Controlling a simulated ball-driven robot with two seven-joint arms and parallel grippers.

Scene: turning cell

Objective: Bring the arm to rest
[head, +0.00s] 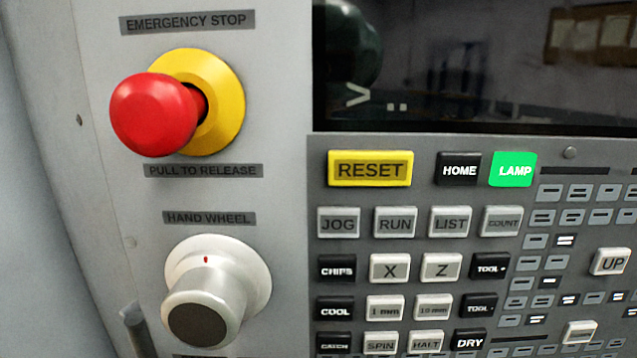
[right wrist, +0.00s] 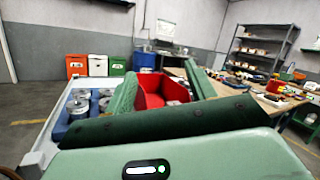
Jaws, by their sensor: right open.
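My right gripper (right wrist: 162,70) shows in the right wrist view as two green fingers rising from a dark green bar. They stand well apart, and nothing is held between them. A red container shows behind the gap, and I cannot tell how far off it is. Neither gripper shows in the head view, and my left gripper is in no frame. The head view is filled by a machine control panel (head: 290,160). It has a red emergency stop button (head: 155,115) on a yellow collar, a silver hand wheel (head: 215,285) and a lit green LAMP key (head: 513,170).
In the right wrist view, a white-rimmed crate (right wrist: 47,140) with blue and metal items stands at left. A cluttered workbench (right wrist: 270,113) is at right, before a shelf rack (right wrist: 262,50). Coloured bins (right wrist: 97,65) line the back wall. Open floor (right wrist: 25,110) lies at left.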

